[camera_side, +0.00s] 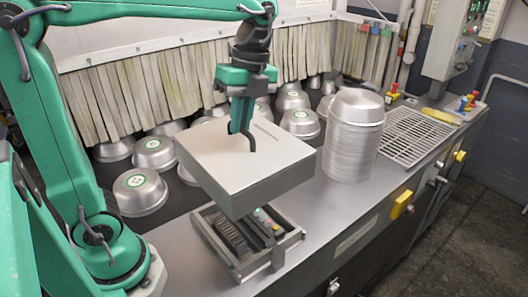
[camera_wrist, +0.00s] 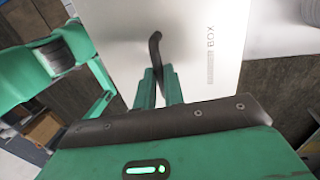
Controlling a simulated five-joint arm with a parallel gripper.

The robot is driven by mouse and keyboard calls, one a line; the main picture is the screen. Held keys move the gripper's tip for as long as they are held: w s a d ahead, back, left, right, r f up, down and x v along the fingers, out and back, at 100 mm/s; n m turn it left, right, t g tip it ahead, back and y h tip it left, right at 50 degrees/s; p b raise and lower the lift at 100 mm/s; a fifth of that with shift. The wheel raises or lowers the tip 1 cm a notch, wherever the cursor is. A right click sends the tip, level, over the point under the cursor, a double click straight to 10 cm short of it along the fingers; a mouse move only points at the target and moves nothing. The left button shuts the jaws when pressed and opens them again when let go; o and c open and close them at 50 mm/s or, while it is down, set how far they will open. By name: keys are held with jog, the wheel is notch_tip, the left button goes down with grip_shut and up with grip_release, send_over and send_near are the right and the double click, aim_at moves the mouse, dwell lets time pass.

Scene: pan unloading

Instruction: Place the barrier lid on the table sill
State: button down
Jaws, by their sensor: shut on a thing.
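The barrier lid (camera_side: 215,158) is a light grey, square, box-like cover with a dark curved handle on top. My gripper (camera_side: 243,125) is shut on that handle from above. The lid hangs roughly level over the front of the table, above an open-topped metal housing. The table sill (camera_side: 335,215) is the bare metal strip along the front of the table. The lid's underside is hidden.
The open metal housing (camera_side: 206,228) holds dark parts and coloured buttons. A tall stack of pans (camera_side: 351,140) stands right of the lid. Several loose pans (camera_side: 140,191) lie behind on the dark belt before a strip curtain (camera_side: 125,95). A grate (camera_side: 409,136) lies at right.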

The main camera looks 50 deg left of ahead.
aim_at(289, 136)
jog(key=shift+w, duration=0.15)
jog(key=w+d+f, duration=0.1)
jog(key=w, duration=0.2)
jog(key=w+d+f, duration=0.1)
jog(key=w+d, duration=0.1)
jog(key=w+d+f, duration=0.1)
jog(key=w+f, duration=0.1)
jog(key=w, duration=0.1)
jog(key=shift+w+d, duration=0.2)
jog(key=shift+w, duration=0.15)
jog(key=w+d+f, duration=0.5)
jog(key=w+f, duration=0.1)
jog(key=w, duration=0.1)
jog(key=w+a+f, duration=0.6)
jog(key=a+f, duration=0.1)
jog(key=a, duration=0.2)
jog(key=shift+w+a, duration=0.25)
jog(key=shift+w, duration=0.05)
jog(key=shift+f, duration=0.1)
jog(key=shift+f, duration=1.9)
